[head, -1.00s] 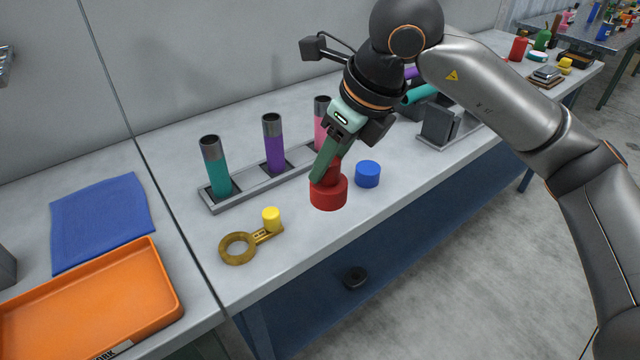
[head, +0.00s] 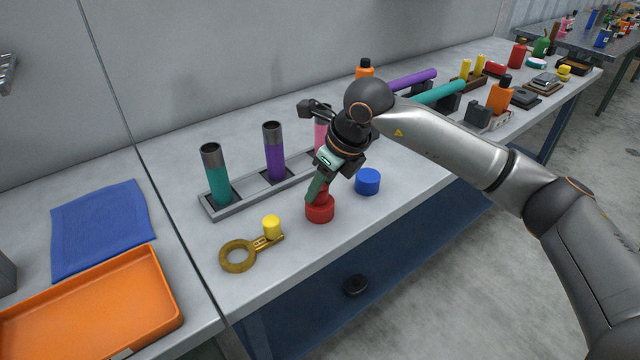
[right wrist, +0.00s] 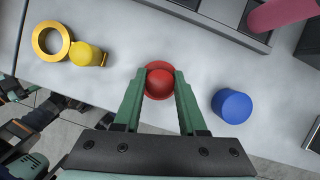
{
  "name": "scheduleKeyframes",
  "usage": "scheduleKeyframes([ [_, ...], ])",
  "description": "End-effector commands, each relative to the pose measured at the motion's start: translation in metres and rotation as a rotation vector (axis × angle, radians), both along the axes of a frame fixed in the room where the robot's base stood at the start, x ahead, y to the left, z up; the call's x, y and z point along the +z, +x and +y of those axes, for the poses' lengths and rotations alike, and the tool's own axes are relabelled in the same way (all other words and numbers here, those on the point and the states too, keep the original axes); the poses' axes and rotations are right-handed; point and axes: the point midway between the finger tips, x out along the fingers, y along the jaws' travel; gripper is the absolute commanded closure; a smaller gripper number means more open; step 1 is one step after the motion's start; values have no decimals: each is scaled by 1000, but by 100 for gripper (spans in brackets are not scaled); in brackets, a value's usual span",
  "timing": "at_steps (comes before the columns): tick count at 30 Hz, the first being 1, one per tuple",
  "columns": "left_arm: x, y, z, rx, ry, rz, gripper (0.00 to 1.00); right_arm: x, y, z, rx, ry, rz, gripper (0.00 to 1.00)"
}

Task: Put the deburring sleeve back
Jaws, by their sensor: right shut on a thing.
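A red round piece with a wide base and narrower top (head: 319,209), likely the deburring sleeve, is upright at the bench's front part. My right gripper (head: 316,190) is shut on its upper part from above. In the right wrist view, the green fingers (right wrist: 160,80) flank the red piece (right wrist: 159,86). Its base looks to be on or just above the bench top; I cannot tell which. A blue cylinder (head: 367,181) stands apart to its right, and a yellow cylinder (head: 272,226) to its left. My left gripper is not in view.
A grey rack (head: 237,205) behind holds upright teal (head: 217,178), purple (head: 273,155) and pink (head: 321,135) tubes. A brass ring tool (head: 238,256) lies at the left. An orange tray (head: 165,300) and blue cloth (head: 100,222) lie further left. The bench front edge is close.

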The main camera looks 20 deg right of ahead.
Motion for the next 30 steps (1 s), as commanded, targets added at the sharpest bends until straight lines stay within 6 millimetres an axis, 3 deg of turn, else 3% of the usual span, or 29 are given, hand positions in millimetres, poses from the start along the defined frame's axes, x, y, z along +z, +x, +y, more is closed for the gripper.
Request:
scheduleKeyframes([
  [8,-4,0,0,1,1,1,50,-2,0,0,0,2,-2,100],
  [9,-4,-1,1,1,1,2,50,-2,0,0,0,1,-2,57],
  [16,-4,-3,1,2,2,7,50,-1,0,0,0,1,-1,31],
  [25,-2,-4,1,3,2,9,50,1,0,0,0,1,-2,30],
  [30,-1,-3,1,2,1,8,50,19,-5,-4,-1,1,-5,30],
])
